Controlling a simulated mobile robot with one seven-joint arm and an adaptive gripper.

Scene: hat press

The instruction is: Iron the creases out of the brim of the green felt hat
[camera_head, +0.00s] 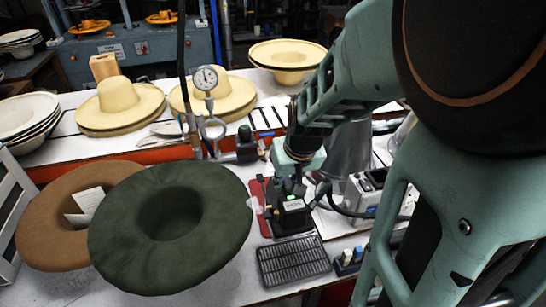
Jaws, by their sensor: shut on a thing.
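The green felt hat (118,222) lies crown down on the white table at the left front, its wide brim facing up and its opening dark. The brim's edge looks slightly wavy; separate creases are hard to make out. My gripper (288,188) is right of the hat, apart from its brim, pointing down. It is shut on a small black iron (293,214), whose handle is partly hidden by the fingers. The iron is just behind a black slotted rest (293,262); I cannot tell whether it touches anything below.
A brown hat (40,225) with paper cards (87,200) lies partly under the green hat. A red mat (257,203) is beside the iron. A pressure gauge (206,78) on a post and cream hats (118,98) stand behind. A grey-white box with a cable (362,198) is at right.

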